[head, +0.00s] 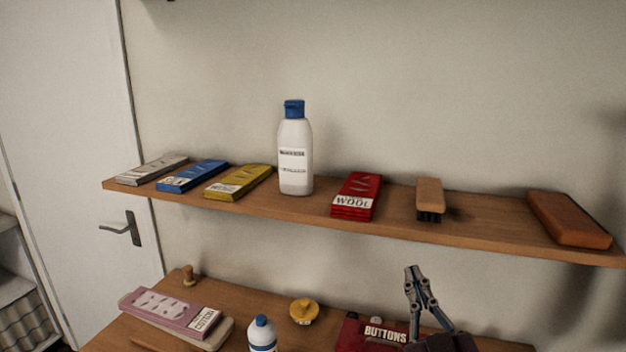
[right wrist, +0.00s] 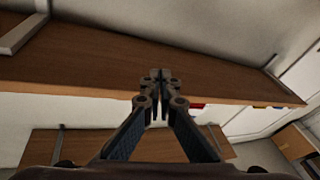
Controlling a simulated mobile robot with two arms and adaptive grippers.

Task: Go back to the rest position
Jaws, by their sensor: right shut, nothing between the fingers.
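My right gripper (head: 414,272) shows at the lower right of the head view, in front of the wall below the upper shelf. Its fingers point up. In the right wrist view the gripper (right wrist: 160,76) is shut, with its fingertips together and nothing between them. The underside of a wooden shelf (right wrist: 70,65) lies beyond the fingertips there. My left gripper is in neither view.
The upper shelf (head: 480,221) holds several fabric packs, a white bottle (head: 295,155), a brush (head: 430,195) and a brown block (head: 568,218). The lower surface (head: 240,300) holds a pink pack (head: 165,308), a yellow item (head: 304,310), a second bottle (head: 262,335) and a red buttons box (head: 355,330) close to my right gripper.

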